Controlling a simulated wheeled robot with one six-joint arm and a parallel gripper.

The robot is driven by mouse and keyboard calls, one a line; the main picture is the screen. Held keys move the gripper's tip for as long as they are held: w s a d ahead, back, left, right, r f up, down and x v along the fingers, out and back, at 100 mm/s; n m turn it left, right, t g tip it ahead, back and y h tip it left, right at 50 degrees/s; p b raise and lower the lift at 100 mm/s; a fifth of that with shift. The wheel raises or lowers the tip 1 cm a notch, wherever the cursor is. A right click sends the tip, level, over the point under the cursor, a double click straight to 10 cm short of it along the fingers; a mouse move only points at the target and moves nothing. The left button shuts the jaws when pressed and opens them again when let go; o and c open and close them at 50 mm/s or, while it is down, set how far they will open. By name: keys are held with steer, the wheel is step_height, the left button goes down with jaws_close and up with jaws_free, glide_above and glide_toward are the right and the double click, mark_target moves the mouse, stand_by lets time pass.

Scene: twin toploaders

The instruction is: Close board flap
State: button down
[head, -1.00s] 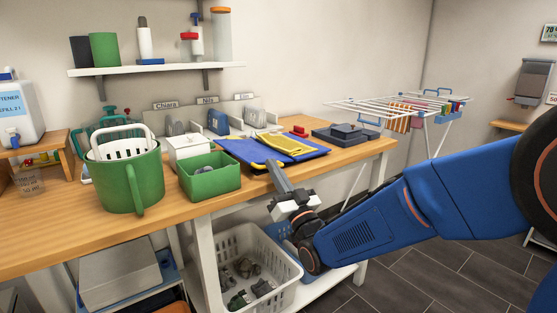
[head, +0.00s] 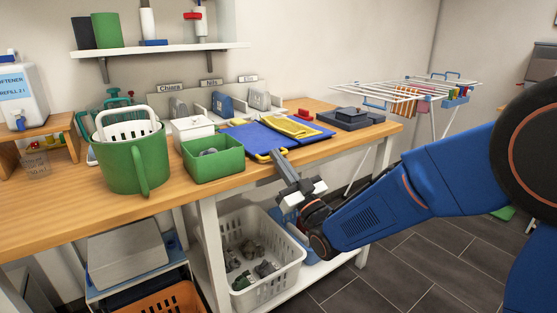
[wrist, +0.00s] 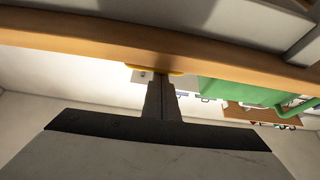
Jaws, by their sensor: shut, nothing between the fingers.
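The blue folding board (head: 236,134) lies on the wooden table, with a folded yellow cloth (head: 290,127) on its middle and right part. A yellow handle (head: 267,156) sits at the board's front edge; it also shows in the wrist view (wrist: 150,67). My gripper (head: 276,154) is shut and empty, its tip at the table's front edge beside the handle. In the wrist view, the closed fingers (wrist: 161,82) reach up close to the handle; I cannot tell whether they touch it. The board's front edge is partly hidden behind the gripper.
A green bin (head: 213,165) with grey cloth stands left of the board; a green bucket (head: 130,170) is further left. Grey trays (head: 352,120) and a red item lie to the right. Name-labelled dividers stand behind. A white basket (head: 290,285) sits below on the shelf.

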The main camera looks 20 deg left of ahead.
steer(key=shift+d+f, duration=0.1)
steer(key=shift+f, duration=0.05)
steer(key=v, duration=1.2)
steer(key=w+d+f+m+h, duration=0.1)
steer(key=w+d+m+h, duration=0.2)
steer(key=d+h, duration=0.5)
steer(key=w+d+m+h, duration=0.2)
steer(key=w+d+h, duration=0.2)
steer(key=d, duration=0.8)
steer(key=s+d+f+m+g+h, duration=0.2)
steer(key=s+d+h, duration=0.15)
steer(key=d, duration=0.35)
steer(key=s+d+f+m+g+h, duration=0.1)
steer(key=s+d+g+h, duration=0.1)
steer(key=s+d, duration=0.35)
steer(key=s+d+f+m+g+h, duration=0.1)
steer(key=s+d, duration=0.3)
steer(key=s, duration=0.6)
steer(key=s+d+f+m+g, duration=0.2)
steer(key=s+d+g, duration=0.2)
steer(key=s, duration=0.6)
steer(key=shift+s+d+f+g+h, duration=0.3)
steer(key=shift+s+d+f+h, duration=0.1)
steer(key=shift+d, duration=0.45)
